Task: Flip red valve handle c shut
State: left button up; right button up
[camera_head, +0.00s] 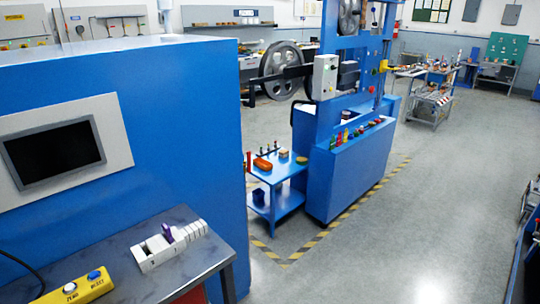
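A small upright red piece (248,161) shows at the right edge of the big blue cabinet (180,110), beside the small blue side table (284,166). It may be a valve handle, but it is too small to tell. Several small coloured pieces, one of them red (346,135), stand in a row on the front ledge of the blue machine (352,165). No letter c is readable on any of them. Neither of my grippers is in view.
The near grey table (190,268) holds a white block rack (168,244) and a yellow two-button box (85,284). The cabinet fills the left. Yellow-black tape (300,254) borders the machine. Grey floor (400,235) is open at centre right; a cart (432,100) stands farther back.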

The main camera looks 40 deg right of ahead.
aim_at(249, 168)
jog(key=i+l+z, duration=0.4)
jog(key=i+l, duration=0.15)
jog(key=i+l+z, duration=0.4)
jog(key=i+l, duration=0.15)
jog(key=i, duration=0.1)
